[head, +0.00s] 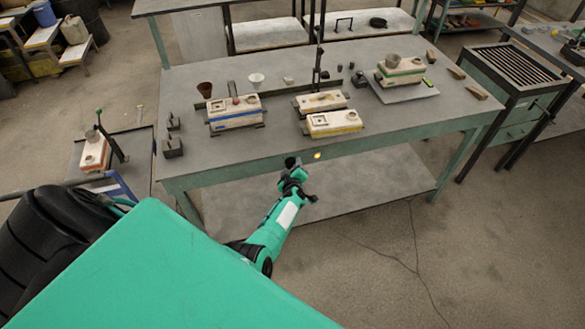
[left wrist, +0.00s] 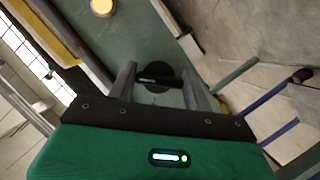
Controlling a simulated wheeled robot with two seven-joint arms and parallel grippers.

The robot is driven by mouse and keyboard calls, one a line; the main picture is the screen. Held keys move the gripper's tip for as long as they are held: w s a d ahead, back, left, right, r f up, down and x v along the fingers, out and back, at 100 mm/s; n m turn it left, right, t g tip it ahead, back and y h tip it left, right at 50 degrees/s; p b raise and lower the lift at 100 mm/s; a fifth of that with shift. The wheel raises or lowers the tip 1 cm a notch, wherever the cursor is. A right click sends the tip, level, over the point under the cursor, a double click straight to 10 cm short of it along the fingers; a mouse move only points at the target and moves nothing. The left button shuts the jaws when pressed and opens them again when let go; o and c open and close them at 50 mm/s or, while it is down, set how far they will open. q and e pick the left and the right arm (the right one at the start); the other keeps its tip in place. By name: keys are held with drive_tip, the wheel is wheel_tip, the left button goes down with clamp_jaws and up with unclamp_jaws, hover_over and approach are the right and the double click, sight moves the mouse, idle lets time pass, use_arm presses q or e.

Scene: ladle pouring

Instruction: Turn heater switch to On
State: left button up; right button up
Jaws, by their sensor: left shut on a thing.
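The heater switch is a round black knob (left wrist: 158,90) with a bar across its face, on the green front edge of the workbench in the left wrist view. My left gripper (left wrist: 158,70) has one finger on each side of the knob's bar and is shut on it. In the head view my left gripper (head: 292,163) is at the bench's front edge and hides the switch. A round lamp (head: 317,155) glows yellow just right of it; the lamp also shows in the left wrist view (left wrist: 102,6). My right gripper is not in view.
The workbench (head: 400,125) carries a blue-striped box (head: 236,120), a yellow-striped box (head: 334,124) near the front edge, and a green-striped box (head: 400,77). A dark cup (head: 205,89) and a white bowl (head: 256,79) stand behind.

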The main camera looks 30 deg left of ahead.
use_arm(q)
drive_tip(key=o, duration=1)
drive_tip(key=p+v, duration=0.9)
drive_tip(key=v, duration=0.4)
drive_tip(key=shift+s+d, duration=0.3)
